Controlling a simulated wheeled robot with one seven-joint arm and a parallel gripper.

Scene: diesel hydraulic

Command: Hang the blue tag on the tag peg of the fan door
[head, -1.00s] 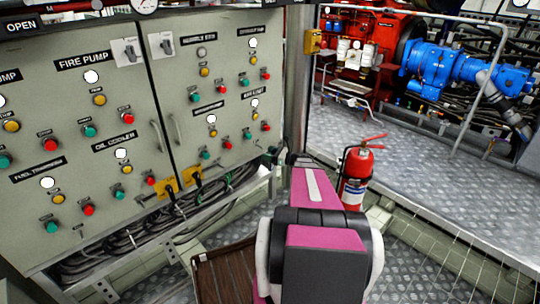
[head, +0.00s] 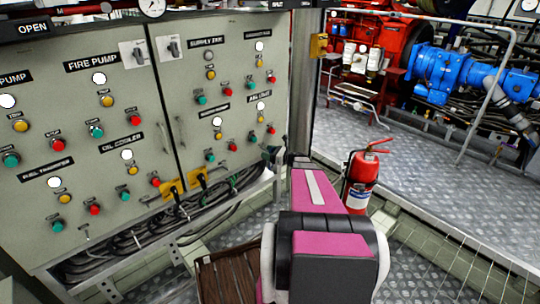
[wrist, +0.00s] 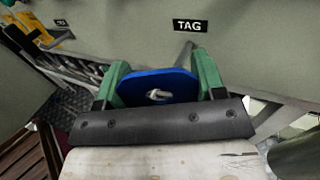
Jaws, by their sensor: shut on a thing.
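My gripper (wrist: 162,74), with green fingers, is shut on the blue tag (wrist: 135,90) in the wrist view. Above the tag, a grey metal peg (wrist: 186,50) sticks out below a black TAG label (wrist: 190,26) on the pale panel and runs down behind the tag. A pale metal end shows at the tag's hole, in line with the peg. I cannot tell how far the peg passes through. In the head view my arm hides the gripper and tag. The right cabinet door (head: 190,115), with the supply fan label, is closed.
A red fire extinguisher (head: 361,182) stands right of my arm. Black cables (head: 140,235) run below the cabinet. A brown slatted thing (head: 228,275) lies low beside my arm. Chequered metal floor (head: 425,165) is open to the right, before blue machinery (head: 430,70).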

